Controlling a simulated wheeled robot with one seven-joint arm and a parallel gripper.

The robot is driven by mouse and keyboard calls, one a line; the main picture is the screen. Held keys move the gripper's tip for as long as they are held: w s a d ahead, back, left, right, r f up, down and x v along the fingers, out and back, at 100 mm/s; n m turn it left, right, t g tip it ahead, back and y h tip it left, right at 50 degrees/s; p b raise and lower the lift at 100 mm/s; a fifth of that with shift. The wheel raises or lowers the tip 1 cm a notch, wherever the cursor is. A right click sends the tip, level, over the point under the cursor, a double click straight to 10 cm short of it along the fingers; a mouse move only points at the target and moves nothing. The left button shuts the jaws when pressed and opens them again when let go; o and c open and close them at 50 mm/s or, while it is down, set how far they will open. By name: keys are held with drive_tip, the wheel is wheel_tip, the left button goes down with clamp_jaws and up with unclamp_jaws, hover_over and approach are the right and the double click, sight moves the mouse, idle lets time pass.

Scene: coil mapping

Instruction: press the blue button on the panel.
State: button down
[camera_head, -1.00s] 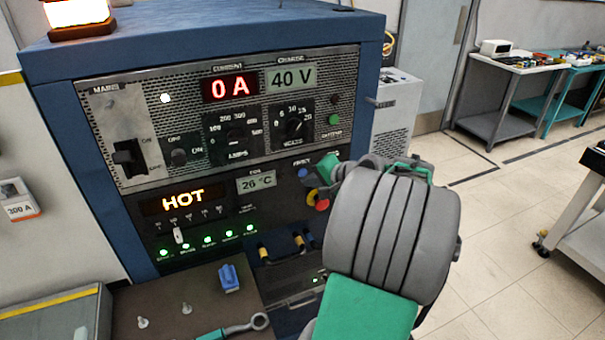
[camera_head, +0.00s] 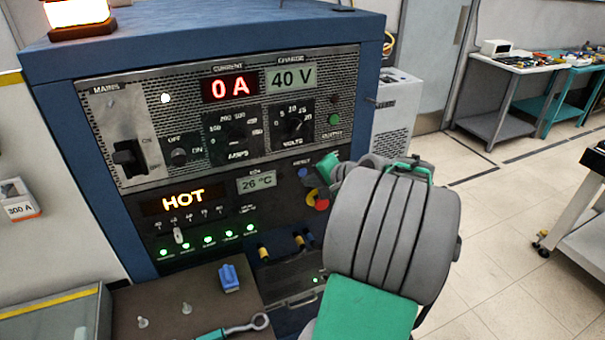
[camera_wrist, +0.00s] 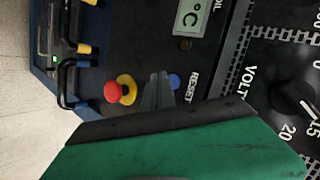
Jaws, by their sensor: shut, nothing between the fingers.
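The blue button (camera_head: 302,172) sits on the dark lower panel (camera_head: 222,212) below the RESET label. In the wrist view the blue button (camera_wrist: 175,81) shows right beside the tips of my gripper (camera_wrist: 158,92), partly covered by them. The grey fingers are together with nothing between them. I cannot tell whether they touch the button. In the head view my gripper is mostly hidden by my own wrist.
A red mushroom button on a yellow base (camera_wrist: 113,91) is close to the fingers. Black handles with yellow ends (camera_wrist: 75,48) stick out lower on the panel.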

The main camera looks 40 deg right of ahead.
drive_tip(key=shift+w, duration=0.1)
drive_tip(key=shift+w+d, duration=0.15)
drive_tip(key=shift+w, duration=0.2)
drive_tip(key=shift+w+d+p, duration=0.1)
drive_tip(key=shift+w+p, duration=0.2)
drive_tip(key=shift+w, duration=0.05)
idle(0.8)
drive_tip(key=shift+s+a, duration=0.25)
drive_tip(key=shift+s, duration=0.5)
drive_tip(key=s, duration=0.2)
drive_tip(key=s+a, duration=0.1)
drive_tip(key=s, duration=0.2)
drive_tip(key=shift+a, duration=0.2)
drive_tip(key=shift+w, duration=0.1)
idle(0.6)
